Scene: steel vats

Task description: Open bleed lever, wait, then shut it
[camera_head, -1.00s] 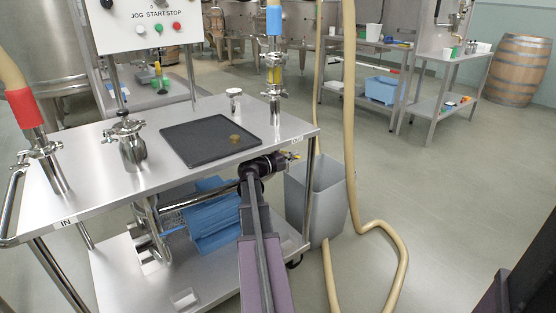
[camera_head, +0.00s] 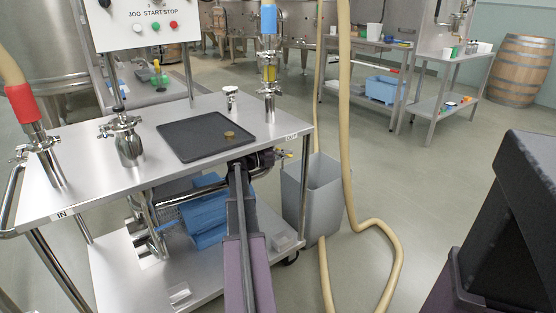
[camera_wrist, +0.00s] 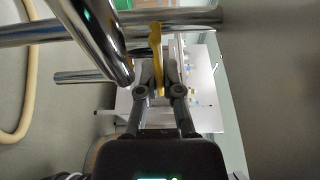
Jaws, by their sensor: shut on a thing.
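The yellow bleed lever (camera_wrist: 156,48) stands out in the wrist view beside shiny steel pipes, with its lower end between my gripper's fingertips (camera_wrist: 160,91). My gripper is shut on it. In the head view the lever (camera_head: 284,154) is a small yellow bit under the cart's right end, near the OUT label. My gripper (camera_head: 274,157) is beside it, small and partly hidden by my arm and the table edge. I cannot tell from these views whether the valve is open or shut.
A grey bin (camera_head: 318,190) stands on the floor just right of the lever. A beige hose (camera_head: 346,130) hangs down and loops beyond it. The steel cart top (camera_head: 88,165) holds a black tray (camera_head: 185,148).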

